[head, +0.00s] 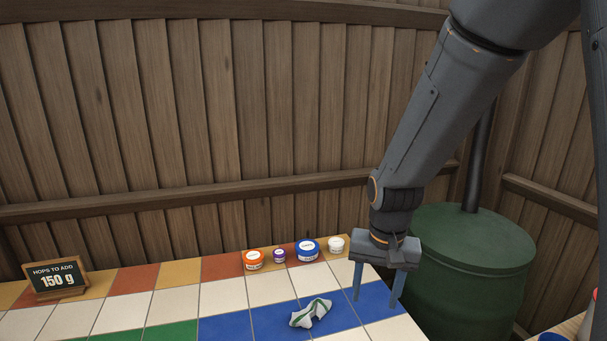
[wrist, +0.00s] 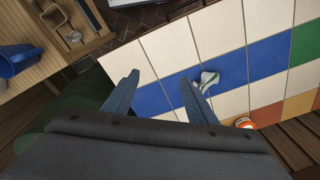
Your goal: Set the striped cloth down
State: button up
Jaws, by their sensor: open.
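The striped cloth (head: 311,313), white with green stripes, lies crumpled on the blue tiles of the table. It also shows in the wrist view (wrist: 208,80), partly behind one fingertip. My gripper (head: 378,296) is open and empty, pointing down above the table's right end. In the head view it is to the right of the cloth and apart from it. In the wrist view its two fingers (wrist: 157,83) are spread wide, with bare tile seen between them.
An orange tub (head: 253,260), a small purple tub (head: 279,256), a blue tub (head: 307,250) and a white tub (head: 336,244) stand along the table's back edge. A sign (head: 56,279) reads 150 g. A green barrel (head: 468,265) stands right of the table.

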jog(key=s+d+n, duration=0.3)
jog(key=s+d, duration=0.1)
jog(key=s, duration=0.5)
jog(key=shift+r, duration=0.2)
